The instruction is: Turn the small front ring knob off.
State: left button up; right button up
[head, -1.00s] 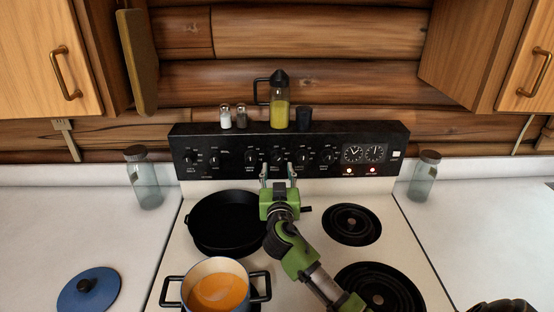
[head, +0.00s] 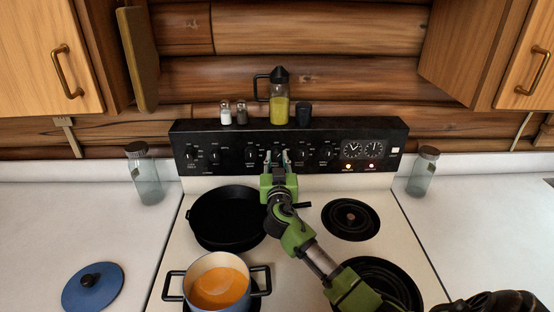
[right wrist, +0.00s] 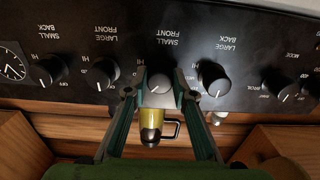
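The small front ring knob (right wrist: 160,84) is on the black control panel, under its "SMALL FRONT" label in the upside-down right wrist view. My right gripper (right wrist: 160,77) has one finger on each side of this knob, and the fingers look closed onto its sides. In the head view my right gripper (head: 278,158) is at the middle of the panel (head: 225,137) and hides most of the knob. The knob's pointer is hard to read. Two indicator lights (head: 348,167) glow at the panel's right.
The large front knob (right wrist: 101,75) and large back knob (right wrist: 212,78) flank the gripper closely. A black skillet (head: 228,216) and a blue pot (head: 218,283) with orange contents stand on the left rings. A carafe (head: 279,108) and shakers (head: 226,112) stand on the panel's top.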

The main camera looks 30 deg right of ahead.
jog(key=shift+n+b, duration=0.3)
jog(key=shift+n, duration=0.3)
jog(key=shift+n+b, duration=0.5)
jog(key=shift+n, duration=2.8)
jog(key=o, duration=1.1)
